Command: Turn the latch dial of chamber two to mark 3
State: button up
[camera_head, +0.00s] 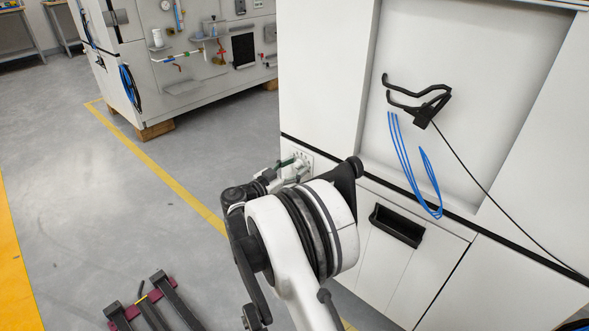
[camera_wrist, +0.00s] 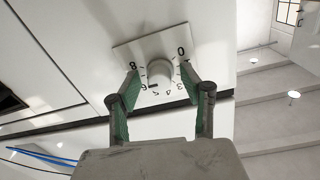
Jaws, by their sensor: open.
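The 0 is at the upper right and the 8 at the left. A dark mark shows by the knob's lower left edge; I cannot tell if it is the pointer. My gripper (camera_wrist: 159,78) is open, with its green-padded fingers on either side of the knob. I cannot tell whether they touch it. In the head view the dial plate (camera_head: 302,155) shows on the white cabinet, partly hidden by my gripper (camera_head: 284,168).
The white cabinet (camera_head: 325,75) has a recess with a black hook (camera_head: 420,103), blue cables (camera_head: 405,165) and a thin black cord. A black recessed handle (camera_head: 397,225) is below. Another equipment cabinet (camera_head: 200,60) stands at the back.

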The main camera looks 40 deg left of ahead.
grip_shut()
jog(key=shift+n, duration=0.4)
jog(key=n, duration=0.9)
jog(key=shift+n, duration=0.3)
jog(key=n, duration=0.7)
jog(key=shift+t+y, duration=0.3)
jog(key=n, duration=0.6)
jog(key=shift+n, duration=0.7)
